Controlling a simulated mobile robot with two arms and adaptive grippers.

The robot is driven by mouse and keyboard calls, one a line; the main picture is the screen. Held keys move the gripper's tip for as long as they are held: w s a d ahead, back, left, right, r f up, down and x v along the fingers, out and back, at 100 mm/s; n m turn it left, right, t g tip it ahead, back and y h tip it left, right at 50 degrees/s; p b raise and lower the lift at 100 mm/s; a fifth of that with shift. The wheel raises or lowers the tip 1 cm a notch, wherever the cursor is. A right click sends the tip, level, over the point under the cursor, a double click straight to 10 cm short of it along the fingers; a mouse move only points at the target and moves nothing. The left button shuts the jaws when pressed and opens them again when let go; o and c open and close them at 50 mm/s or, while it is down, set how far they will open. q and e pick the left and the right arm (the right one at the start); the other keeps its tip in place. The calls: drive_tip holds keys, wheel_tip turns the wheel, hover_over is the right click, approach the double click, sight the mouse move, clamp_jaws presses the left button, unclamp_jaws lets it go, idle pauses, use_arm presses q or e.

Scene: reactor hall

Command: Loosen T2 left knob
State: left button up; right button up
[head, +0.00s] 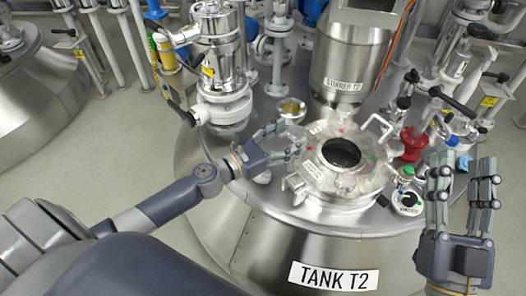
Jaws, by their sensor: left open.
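Tank T2 (255,240) is a large steel vessel with a "TANK T2" label on its front. On its top is a round steel hatch (365,180) with a dark round opening and small red and green marks. My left gripper (293,147) reaches in from the left, open, with its fingers at the left edge of the hatch. The left knob is not clearly made out; the fingers cover that part of the rim. I cannot tell whether they touch it. My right gripper (462,172) is open and empty at the right, fingers pointing up.
A steel stirrer column (345,60) labelled "STIRRER T2" stands behind the hatch. A tall valve assembly (222,70) stands behind my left gripper. A red valve (412,143) and a green-topped fitting (407,185) stand right of the hatch. Open floor (120,150) lies left.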

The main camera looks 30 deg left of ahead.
use_arm(q)
drive_tip(key=v, duration=0.7)
drive_tip(key=shift+s+a, duration=0.15)
drive_tip(key=shift+s, duration=0.15)
